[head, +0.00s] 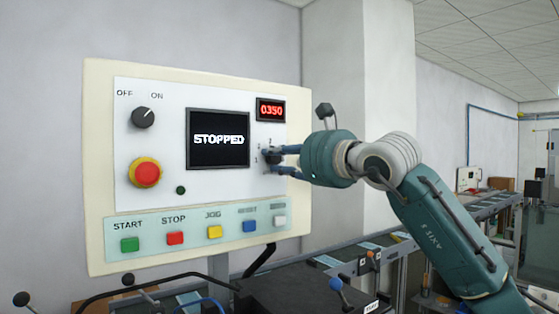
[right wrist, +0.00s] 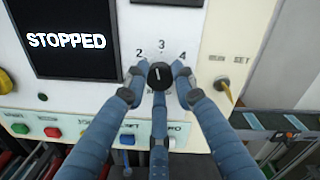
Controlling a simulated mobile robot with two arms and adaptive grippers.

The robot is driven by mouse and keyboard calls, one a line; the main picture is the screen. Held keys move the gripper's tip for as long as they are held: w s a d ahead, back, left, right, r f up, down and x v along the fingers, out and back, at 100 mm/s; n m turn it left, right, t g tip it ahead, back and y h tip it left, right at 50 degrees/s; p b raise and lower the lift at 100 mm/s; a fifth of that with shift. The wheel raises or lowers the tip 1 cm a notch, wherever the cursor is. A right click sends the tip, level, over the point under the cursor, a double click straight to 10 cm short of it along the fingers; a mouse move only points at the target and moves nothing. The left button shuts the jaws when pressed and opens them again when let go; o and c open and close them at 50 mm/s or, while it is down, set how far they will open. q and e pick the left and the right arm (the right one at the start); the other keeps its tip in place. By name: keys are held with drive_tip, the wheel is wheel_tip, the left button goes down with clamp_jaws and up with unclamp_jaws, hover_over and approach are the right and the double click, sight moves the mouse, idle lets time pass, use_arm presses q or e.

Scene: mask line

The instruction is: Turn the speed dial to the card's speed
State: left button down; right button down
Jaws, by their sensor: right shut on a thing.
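The speed dial (right wrist: 160,75) is a small black knob on the white control panel (head: 160,95). My right gripper (right wrist: 158,80) is shut on it, its blue fingers around the knob. In the right wrist view the numbers 2, 3 and 4 show above the dial, and its white mark points up, roughly at 3. In the head view my right gripper (head: 268,160) reaches the panel from the right and covers most of the dial. The red display (head: 271,110) reads 0350 and the screen (head: 218,139) reads STOPPED. I cannot make out a speed card. My left gripper is out of view.
The OFF/ON knob (head: 143,117) and red emergency button (head: 145,173) are at the panel's left. A row of coloured buttons, with a green one (head: 130,244), runs along the bottom. A RUN/SET switch (right wrist: 222,84) is right of the dial. A conveyor (head: 375,250) runs behind.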

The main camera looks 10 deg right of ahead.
drive_tip(key=n, duration=0.2)
drive_tip(key=shift+n, duration=2.4)
drive_tip(key=shift+h, duration=0.3)
drive_tip(key=c, duration=1.4)
unclamp_jaws()
drive_tip(key=shift+s, duration=0.1)
drive_tip(key=v, duration=1.2)
